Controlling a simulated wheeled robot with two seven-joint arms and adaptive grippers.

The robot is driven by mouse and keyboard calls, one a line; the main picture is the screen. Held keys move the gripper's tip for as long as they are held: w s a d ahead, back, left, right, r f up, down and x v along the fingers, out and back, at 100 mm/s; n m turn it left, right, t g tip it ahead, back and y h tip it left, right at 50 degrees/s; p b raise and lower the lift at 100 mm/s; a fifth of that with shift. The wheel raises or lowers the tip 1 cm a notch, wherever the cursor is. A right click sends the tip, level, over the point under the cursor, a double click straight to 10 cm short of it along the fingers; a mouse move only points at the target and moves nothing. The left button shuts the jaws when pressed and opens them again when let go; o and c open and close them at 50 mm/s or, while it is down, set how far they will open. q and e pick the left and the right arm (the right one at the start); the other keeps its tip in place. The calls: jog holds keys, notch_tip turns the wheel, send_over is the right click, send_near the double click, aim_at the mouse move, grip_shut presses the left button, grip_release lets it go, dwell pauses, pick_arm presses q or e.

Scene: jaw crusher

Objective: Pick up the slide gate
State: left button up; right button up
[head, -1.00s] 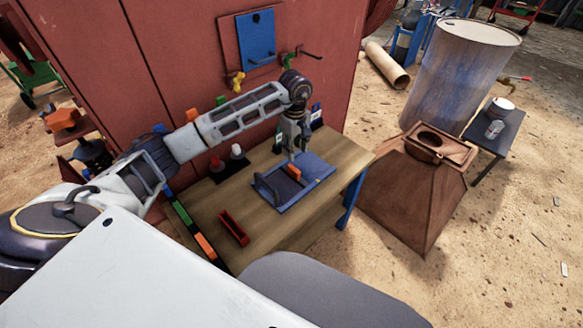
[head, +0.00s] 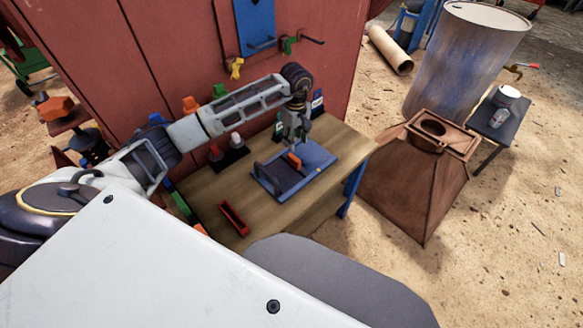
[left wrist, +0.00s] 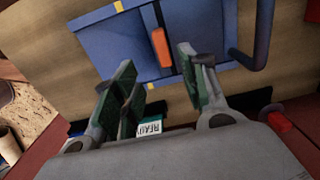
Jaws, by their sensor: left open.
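The slide gate, a blue plate (head: 317,162) with a handle at one end, lies flat on the wooden table. In the left wrist view the plate (left wrist: 108,45) shows yellow edge marks, its bent handle (left wrist: 262,40) at the right and an orange block (left wrist: 161,47) on a dark bar across its middle. My left gripper (head: 296,146) points down over the plate near the orange block. Its green-padded fingers (left wrist: 157,72) are spread on either side of the block and hold nothing. Whether they touch the plate is unclear. My right gripper is out of view.
The wooden table (head: 342,140) stands against a red wall. A red tray (head: 233,218) lies at its front left, and small coloured items line its back edge. A rusty hopper (head: 415,185) stands right of the table. A blue panel (head: 255,25) hangs on the wall.

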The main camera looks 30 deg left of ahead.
aim_at(294, 158)
pick_arm(q)
jog(key=shift+f, duration=2.85)
jog(key=shift+s+d+f, duration=0.1)
jog(key=shift+s+f, duration=0.1)
jog(key=shift+f, duration=0.55)
jog(key=shift+s+f, duration=0.15)
jog(key=shift+f, duration=1.65)
grip_shut()
jog(key=shift+w+r, duration=0.1)
jog(key=shift+w, duration=0.05)
